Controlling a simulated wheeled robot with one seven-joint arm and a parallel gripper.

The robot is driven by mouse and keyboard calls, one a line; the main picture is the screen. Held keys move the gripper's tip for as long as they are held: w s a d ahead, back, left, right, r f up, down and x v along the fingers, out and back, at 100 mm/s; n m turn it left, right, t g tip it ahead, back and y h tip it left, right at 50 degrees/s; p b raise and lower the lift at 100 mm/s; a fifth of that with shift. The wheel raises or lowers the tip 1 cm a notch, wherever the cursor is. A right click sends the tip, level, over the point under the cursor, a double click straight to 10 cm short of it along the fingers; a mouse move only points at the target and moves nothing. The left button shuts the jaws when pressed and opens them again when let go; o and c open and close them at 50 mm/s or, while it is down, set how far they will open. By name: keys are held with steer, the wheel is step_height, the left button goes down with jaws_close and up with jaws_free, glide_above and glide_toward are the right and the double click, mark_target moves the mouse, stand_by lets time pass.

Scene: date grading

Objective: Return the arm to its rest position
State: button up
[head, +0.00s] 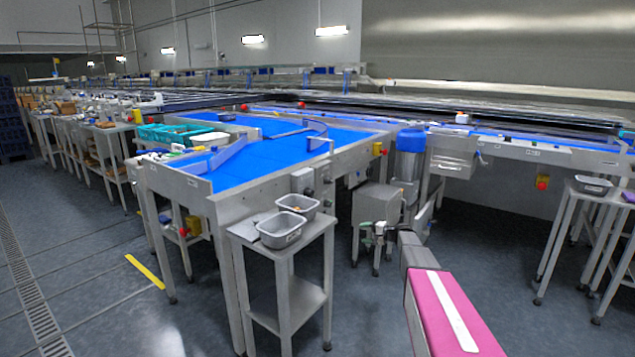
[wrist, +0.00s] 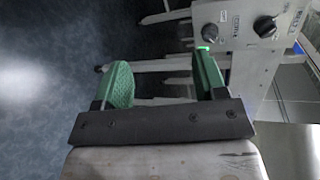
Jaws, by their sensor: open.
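My arm (head: 447,308) shows at the lower right of the head view as a pink link with a white stripe and a grey link beyond it, reaching out over the floor. My gripper (wrist: 164,82) shows in the wrist view with two green padded fingers set wide apart. Nothing is between the fingers.
A small steel stand (head: 243,233) holds two metal trays (head: 281,231) beside the blue conveyor (head: 262,155). A steel box (head: 377,205) stands near my arm. Another stand with a tray (head: 593,185) is at right. A control panel with knobs (wrist: 230,25) lies beyond my gripper.

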steer(key=s+a+f+n+g+h, duration=0.2)
steer(key=s+h, duration=0.1)
steer(key=s, duration=0.7)
steer(key=s+a+f+n+g+h, duration=0.1)
steer(key=s+a+g+h, duration=0.15)
steer(key=s, duration=0.85)
steer(key=s+a+f+n+g+h, duration=0.2)
steer(key=s+h, duration=0.1)
steer(key=s, duration=0.7)
steer(key=s+d+n+h, duration=0.1)
steer(key=s+d+h, duration=0.1)
steer(key=s, duration=0.4)
steer(key=s+d+n+h, duration=0.1)
steer(key=s+h, duration=0.1)
steer(key=s, duration=0.3)
steer(key=shift+s+d+r+g+h, duration=0.35)
steer(key=shift+s+r, duration=0.05)
